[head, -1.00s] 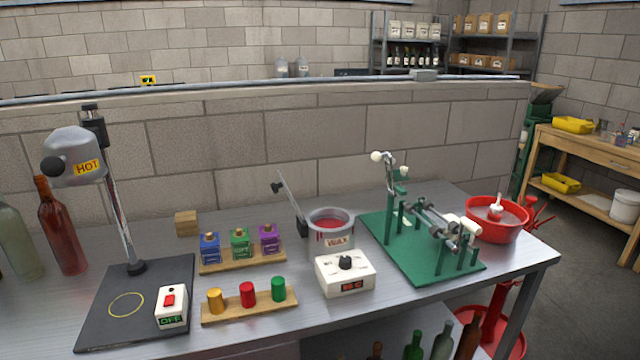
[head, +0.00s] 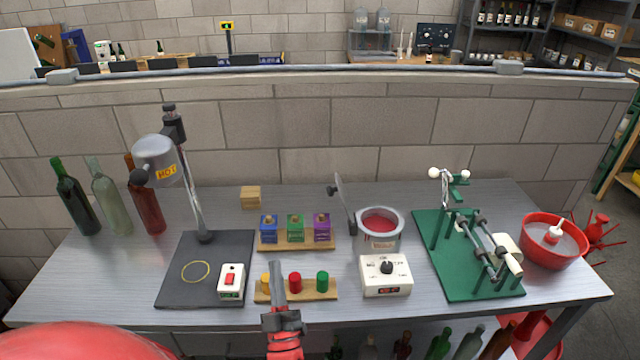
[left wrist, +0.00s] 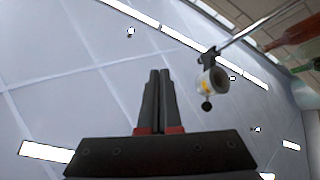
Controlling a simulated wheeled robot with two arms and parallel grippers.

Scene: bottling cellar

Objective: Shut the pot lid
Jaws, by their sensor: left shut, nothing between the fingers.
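The wax pot (head: 379,229) stands on the bench right of centre in the head view, holding red wax. Its lid (head: 345,206) stands open, tilted up on the pot's left side, with a dark knob at its upper left. A white control box (head: 386,275) with a black dial sits in front of the pot. My left gripper (head: 277,272) is at the bench's front edge, left of the pot and well apart from the lid. In the left wrist view its fingers (left wrist: 159,98) are together and empty, pointing up toward the ceiling. My right gripper is not in view.
A heat lamp (head: 158,158) stands at left. A green corking stand (head: 469,254) and red basin (head: 553,240) are at right.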

